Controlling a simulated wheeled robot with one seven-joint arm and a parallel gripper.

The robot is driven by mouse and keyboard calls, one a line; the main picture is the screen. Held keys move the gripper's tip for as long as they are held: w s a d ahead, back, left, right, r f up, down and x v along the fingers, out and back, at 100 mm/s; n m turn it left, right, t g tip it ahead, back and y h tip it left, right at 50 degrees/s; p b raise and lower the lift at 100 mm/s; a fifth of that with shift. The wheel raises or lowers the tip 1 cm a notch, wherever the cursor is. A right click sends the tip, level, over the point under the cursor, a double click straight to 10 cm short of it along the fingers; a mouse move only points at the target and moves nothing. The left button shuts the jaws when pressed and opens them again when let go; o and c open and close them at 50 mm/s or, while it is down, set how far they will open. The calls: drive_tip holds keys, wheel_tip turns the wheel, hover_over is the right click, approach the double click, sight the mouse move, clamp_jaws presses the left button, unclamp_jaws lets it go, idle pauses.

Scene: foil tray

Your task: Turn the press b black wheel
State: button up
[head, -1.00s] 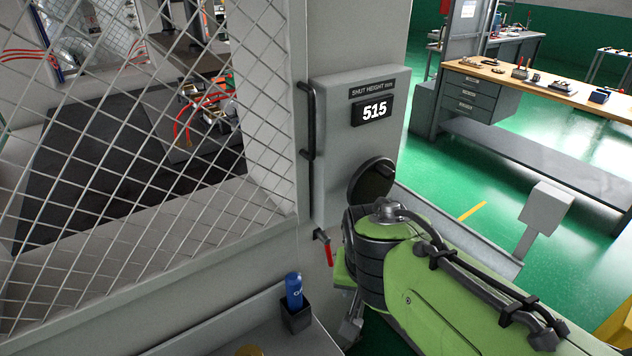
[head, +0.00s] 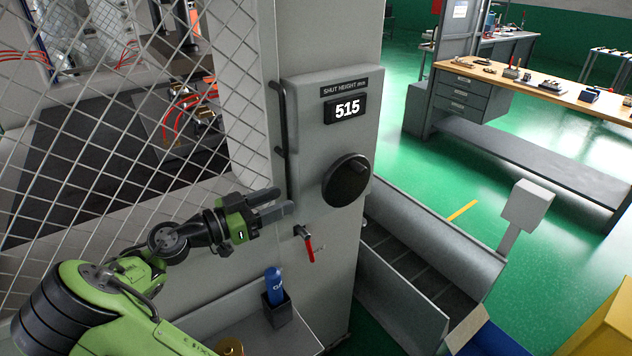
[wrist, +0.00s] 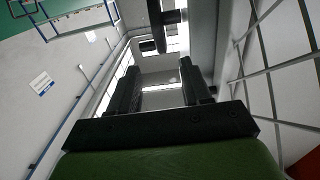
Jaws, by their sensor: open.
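The black wheel (head: 346,181) is a round disc with a small knob, mounted low on the grey panel (head: 306,120) below the display (head: 347,109), which reads 515. It is fully visible in the head view. My gripper (head: 284,201) is open and empty, left of the wheel and apart from it, in front of the press wall below the black handle. In the wrist view my gripper's two fingers (wrist: 160,80) stand apart with nothing between them. A dark disc on a short shaft (wrist: 158,25), probably the wheel, shows beyond them at the top.
A red-handled lever (head: 309,247) sits just below my gripper. A black vertical handle (head: 284,115) is left of the panel. Wire mesh (head: 110,130) covers the left. A blue bottle (head: 274,284) stands in a holder below. A grey chute (head: 430,255) lies to the right.

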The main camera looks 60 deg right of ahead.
sight(324, 183)
drive_tip(key=x, duration=1.3)
drive_tip(key=shift+s+d, duration=0.1)
clamp_jaws()
